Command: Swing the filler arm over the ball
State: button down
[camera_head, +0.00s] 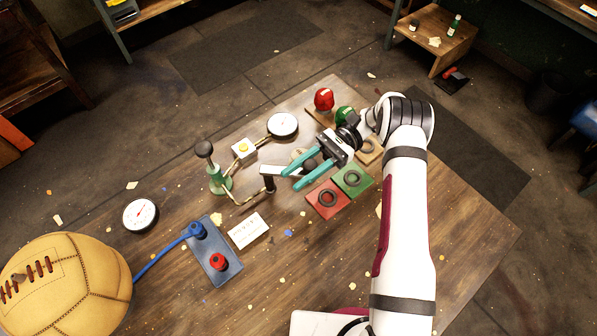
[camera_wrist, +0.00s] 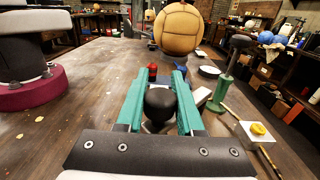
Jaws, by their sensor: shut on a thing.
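The tan leather ball (camera_head: 75,285) with stitched seams and red lacing lies at the lower left of the head view. It also shows at the top of the wrist view (camera_wrist: 178,27), well beyond my fingers. My gripper (camera_head: 294,173), with teal fingers, is over the middle of the table. In the wrist view the fingers (camera_wrist: 158,90) are around a round black knob (camera_wrist: 160,103) and shut on it.
Green and red pads (camera_head: 352,180) lie near my wrist.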

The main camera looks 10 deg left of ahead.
jog(key=c, duration=0.5)
grip_release()
jog(key=shift+c, duration=0.2)
